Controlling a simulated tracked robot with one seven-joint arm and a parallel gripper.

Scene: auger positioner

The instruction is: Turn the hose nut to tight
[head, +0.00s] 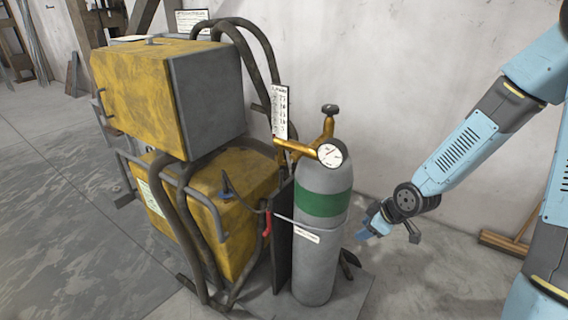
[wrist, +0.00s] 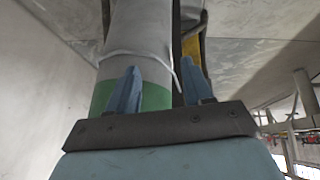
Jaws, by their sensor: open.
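A grey gas cylinder (head: 318,260) with a green band (head: 322,203) stands upright on a cart. Brass regulator fittings (head: 308,149) with a round white gauge (head: 332,154) and a black knob (head: 330,109) sit at its top. The hose nut is not clearly distinguishable among these fittings. My gripper (head: 367,232) is right of the cylinder, below the regulator and apart from it. In the wrist view my gripper (wrist: 158,72) has its two blue fingers spread and empty, with the cylinder (wrist: 142,35) beyond them. The regulator is out of the wrist view.
A yellow and grey welding machine (head: 140,85) with dark hoses (head: 262,45) stands left of the cylinder. A hanging tag (head: 280,110) is beside the regulator. A red-handled tool (head: 267,223) hangs left of the cylinder.

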